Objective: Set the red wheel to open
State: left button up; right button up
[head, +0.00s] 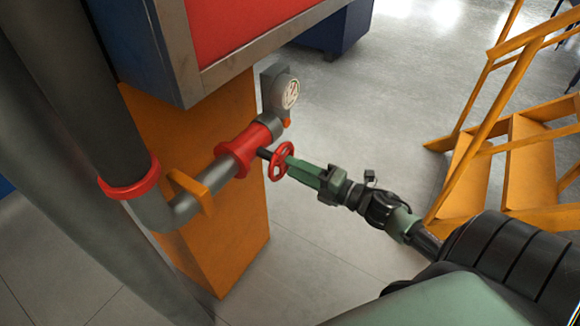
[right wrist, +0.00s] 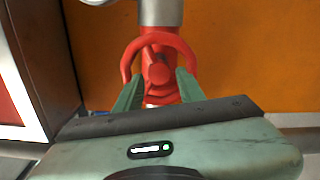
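The red wheel (head: 275,168) stands upright on a short dark stem at the side of a red valve body (head: 240,148) in the head view. It also shows in the right wrist view (right wrist: 159,38) as a red ring with a hub. My right gripper (head: 291,163) points at the wheel from the right, its fingertips at or very near the rim. In the right wrist view its two green fingers (right wrist: 158,82) are apart, with the wheel's hub and lower part showing between them. Whether they touch the rim I cannot tell. My left gripper is not in view.
Grey pipes with a red flange (head: 130,182) and an orange bracket (head: 192,190) lie left of the valve. A round gauge (head: 289,93) sits just above it. An orange cabinet (head: 235,235) stands behind. Orange steps (head: 510,165) stand at right; grey floor between is clear.

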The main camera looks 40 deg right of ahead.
jog(key=b+v, duration=0.1)
jog(key=v, duration=0.4)
jog(key=shift+s+d, duration=0.1)
jog(key=shift+s, duration=0.25)
jog(key=shift+f, duration=0.1)
jog(key=s+d+f+m+g+h, duration=0.1)
jog(key=s+f+m+g+h, duration=0.3)
jog(key=f, duration=0.7)
jog(key=s+d+f+m+h, duration=0.1)
jog(key=s+d+f+m, duration=0.1)
jog(key=f+m, duration=0.65)
jog(key=s+d+f+m+g+h, duration=0.1)
jog(key=s+f+m+g+h, duration=0.15)
jog(key=f, duration=1.05)
jog(key=s+a+f+m+g, duration=0.3)
jog(key=s+a+f, duration=0.5)
jog(key=s, duration=0.5)
jog(key=s+a+f+m+g, duration=0.4)
jog(key=s+a+f+g, duration=0.2)
jog(key=s+f, duration=0.7)
jog(key=shift+s+a, duration=0.75)
jog(key=shift+a, duration=0.4)
jog(key=shift+y, duration=0.25)
